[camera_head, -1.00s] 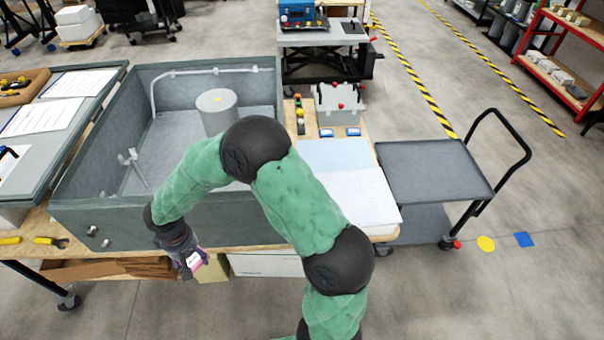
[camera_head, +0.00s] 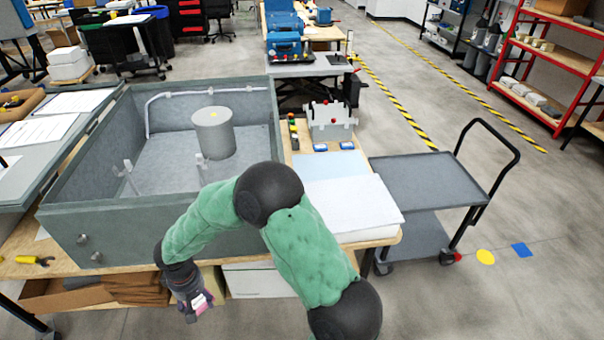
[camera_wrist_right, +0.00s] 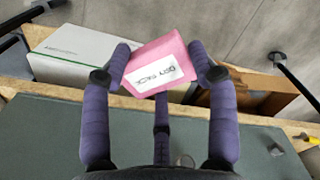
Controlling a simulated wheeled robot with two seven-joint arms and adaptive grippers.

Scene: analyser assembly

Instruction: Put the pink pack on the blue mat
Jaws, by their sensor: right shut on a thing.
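The pink pack (camera_wrist_right: 155,64) has a white printed label. My right gripper (camera_wrist_right: 160,72) is shut on it, with a purple finger on each side. In the head view the right gripper (camera_head: 192,304) hangs low in front of the table's front edge, with the pack (camera_head: 202,303) small and partly hidden at its tip. A pale blue flat sheet (camera_head: 335,164), which looks like the blue mat, lies on the table right of the big grey-green box, behind a white sheet. The pack is well apart from it. My left gripper is not in view.
The open grey-green box (camera_head: 160,235) with a grey cylinder (camera_head: 213,135) fills the table's left part. A white slab (camera_head: 350,205) lies in front of the pale blue sheet. A grey cart (camera_head: 425,180) stands to the right. A blue square (camera_head: 521,250) marks the floor.

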